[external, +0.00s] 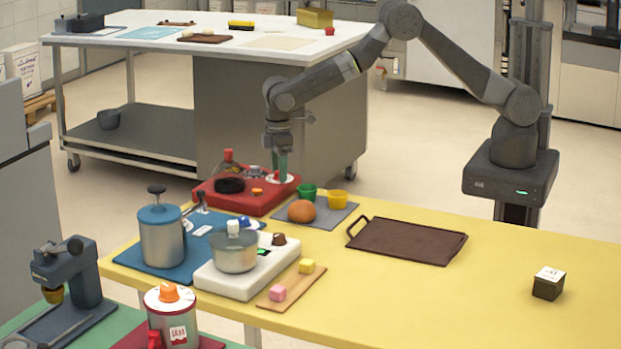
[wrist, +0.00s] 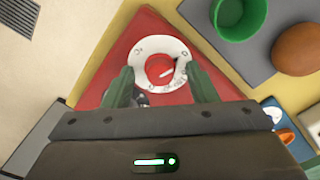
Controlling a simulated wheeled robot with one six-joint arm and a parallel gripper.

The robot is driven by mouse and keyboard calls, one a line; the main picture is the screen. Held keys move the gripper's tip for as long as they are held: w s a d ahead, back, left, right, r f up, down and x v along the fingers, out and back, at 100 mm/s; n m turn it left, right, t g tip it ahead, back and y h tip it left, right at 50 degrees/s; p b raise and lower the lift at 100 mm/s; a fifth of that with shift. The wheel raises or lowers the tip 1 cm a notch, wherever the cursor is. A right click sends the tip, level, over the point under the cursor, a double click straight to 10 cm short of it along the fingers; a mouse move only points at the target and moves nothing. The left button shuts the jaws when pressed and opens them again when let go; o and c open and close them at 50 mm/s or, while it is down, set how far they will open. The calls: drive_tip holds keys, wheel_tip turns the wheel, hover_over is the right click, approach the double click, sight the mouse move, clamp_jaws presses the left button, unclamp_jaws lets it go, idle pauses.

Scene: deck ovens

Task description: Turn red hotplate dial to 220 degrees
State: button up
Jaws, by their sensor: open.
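The red hotplate (external: 239,200) sits at the far left end of the yellow table, with a dark round plate (external: 229,185) on top. Its dial shows in the wrist view as a red knob (wrist: 159,69) with a pale pointer, on a white scale ring (wrist: 146,46). The pointer aims up and to the right in that view; the scale marks are too small to read. My gripper (external: 280,179) points down over the dial. In the wrist view its green fingers (wrist: 160,84) stand open on either side of the knob, apart from it.
A green cup (external: 307,192), a yellow cup (external: 337,199) and an orange-brown ball (external: 301,211) are on a grey mat right of the hotplate. A white hotplate with a pot (external: 234,247) stands in front. A brown tray (external: 408,241) lies right; much of the right table is clear.

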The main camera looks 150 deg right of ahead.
drive_tip(key=shift+c, duration=0.2)
drive_tip(key=c, duration=0.9)
